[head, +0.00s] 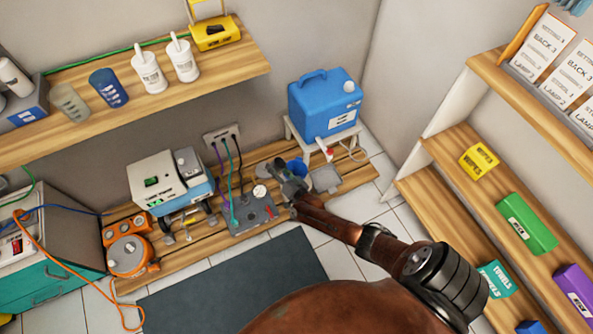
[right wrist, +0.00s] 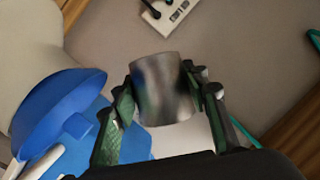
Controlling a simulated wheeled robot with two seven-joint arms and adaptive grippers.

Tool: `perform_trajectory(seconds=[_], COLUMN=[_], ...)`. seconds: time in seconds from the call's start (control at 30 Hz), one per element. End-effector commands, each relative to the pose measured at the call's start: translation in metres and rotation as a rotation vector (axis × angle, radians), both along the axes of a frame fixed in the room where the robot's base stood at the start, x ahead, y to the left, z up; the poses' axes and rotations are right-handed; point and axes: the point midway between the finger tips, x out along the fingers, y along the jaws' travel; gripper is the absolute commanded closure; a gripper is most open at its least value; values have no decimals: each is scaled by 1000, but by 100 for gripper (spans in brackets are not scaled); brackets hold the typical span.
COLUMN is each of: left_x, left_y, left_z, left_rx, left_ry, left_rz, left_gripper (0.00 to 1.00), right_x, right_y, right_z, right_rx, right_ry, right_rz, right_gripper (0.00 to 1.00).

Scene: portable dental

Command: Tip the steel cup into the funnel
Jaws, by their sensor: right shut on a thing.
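My right gripper (head: 290,184) is low over the wooden bench by the back wall. In the right wrist view its two green-sided fingers are shut on the steel cup (right wrist: 162,88), one on each side. The cup is a short, shiny cylinder; its contents do not show. The blue funnel (head: 298,167) is just beyond the gripper in the head view. In the right wrist view the funnel (right wrist: 58,105) is left of the cup, apart from it in the picture. In the head view the gripper mostly hides the cup. My left gripper is out of view.
A grey panel with a gauge (head: 250,215) is left of the gripper. A blue tank (head: 322,105) stands on a small white stand behind it. A grey tray (head: 325,180) is to the right. A white-and-blue unit (head: 170,182) and orange device (head: 128,250) are further left.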

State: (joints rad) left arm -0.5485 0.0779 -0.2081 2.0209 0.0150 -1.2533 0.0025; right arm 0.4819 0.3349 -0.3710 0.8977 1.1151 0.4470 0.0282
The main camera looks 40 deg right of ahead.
Motion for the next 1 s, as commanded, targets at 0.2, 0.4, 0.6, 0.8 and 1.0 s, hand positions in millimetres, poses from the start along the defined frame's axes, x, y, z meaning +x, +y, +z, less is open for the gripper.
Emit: perform_trajectory(seconds=[0.2,0.4,0.6,0.8,1.0], left_x=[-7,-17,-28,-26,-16], left_y=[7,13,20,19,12], left_z=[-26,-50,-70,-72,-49], left_rx=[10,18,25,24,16], left_ry=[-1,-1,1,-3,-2], left_rz=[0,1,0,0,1], left_gripper=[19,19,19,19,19], right_x=[5,9,14,17,19], right_y=[8,15,23,28,31], right_z=[-1,-6,-13,-28,-44], right_rx=[-82,-178,-296,-403,-469], right_ry=[44,96,162,220,255], right_rz=[0,-1,-2,-2,-2], right_gripper=[84,84,84,84,84])
